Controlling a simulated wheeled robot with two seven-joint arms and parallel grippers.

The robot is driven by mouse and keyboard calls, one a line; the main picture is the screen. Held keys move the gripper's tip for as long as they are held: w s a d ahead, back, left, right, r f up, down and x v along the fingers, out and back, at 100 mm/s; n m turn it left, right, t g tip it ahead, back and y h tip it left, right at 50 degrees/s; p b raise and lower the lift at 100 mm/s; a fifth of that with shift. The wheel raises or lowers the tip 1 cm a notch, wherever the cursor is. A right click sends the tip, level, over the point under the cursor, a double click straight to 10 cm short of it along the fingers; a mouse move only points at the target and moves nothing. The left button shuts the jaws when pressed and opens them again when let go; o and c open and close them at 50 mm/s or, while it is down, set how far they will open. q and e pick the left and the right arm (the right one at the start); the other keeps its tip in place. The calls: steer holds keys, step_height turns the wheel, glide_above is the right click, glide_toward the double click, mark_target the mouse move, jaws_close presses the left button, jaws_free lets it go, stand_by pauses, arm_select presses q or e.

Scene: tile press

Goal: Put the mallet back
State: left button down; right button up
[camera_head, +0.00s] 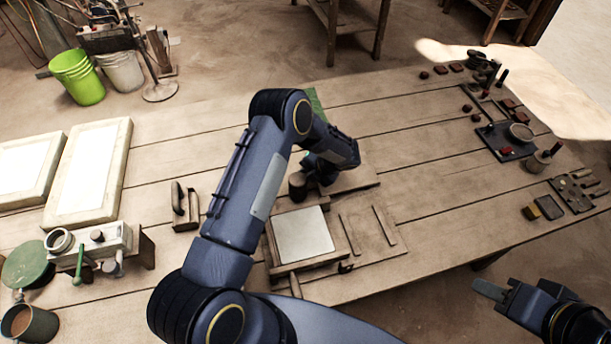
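A dark brown cylinder (298,187), which looks like the mallet's head, is on the left side of my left gripper (324,172), over the middle of the table. My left forearm and wrist cover most of that gripper, so its fingers and any grip on the cylinder are hidden. A wooden board (352,181) lies under and beside the gripper. My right gripper (490,290) is at the lower right, off the table's front edge and away from everything. One pale grey finger shows; its opening cannot be made out.
A wooden frame with a pale tile-like plate (303,234) lies in front of my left gripper. White slabs (91,172), a green disc (27,265) and a mug (30,323) are at left. A dark tray (505,141) and small blocks are at right.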

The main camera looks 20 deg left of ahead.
arm_select(q)
steer(key=shift+f+b, duration=0.5)
steer(key=shift+b, duration=0.05)
steer(key=c, duration=1.5)
jaws_free()
steer(key=shift+r, duration=0.1)
steer(key=shift+c, duration=0.2)
